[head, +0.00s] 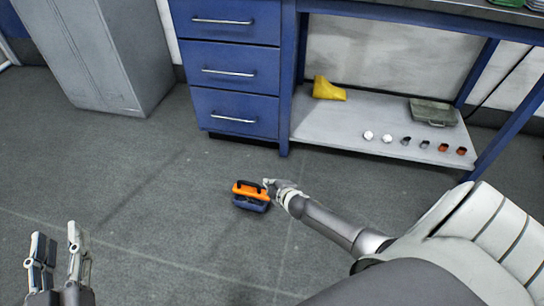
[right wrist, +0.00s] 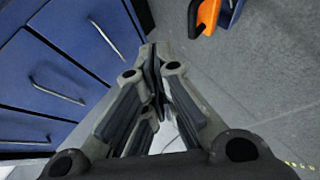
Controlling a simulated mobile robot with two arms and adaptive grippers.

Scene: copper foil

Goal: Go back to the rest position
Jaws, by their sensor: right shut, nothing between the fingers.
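My right gripper (head: 270,184) is shut and empty, at the end of the arm reaching out over the floor. In the right wrist view its fingers (right wrist: 152,60) meet with nothing between them. In the head view it is right beside an orange and dark blue toolbox (head: 250,203) with a black handle. The toolbox also shows in part at the top of the right wrist view (right wrist: 208,14), apart from the fingertips. My left gripper (head: 58,238) is at the lower left, fingers apart and empty, over bare floor.
A blue workbench with drawers (head: 234,73) stands ahead. Its lower shelf (head: 330,127) holds a yellow object (head: 328,89), a grey case (head: 433,112) and several small parts. A grey cabinet (head: 95,50) stands at the upper left. The grey floor (head: 150,190) between is clear.

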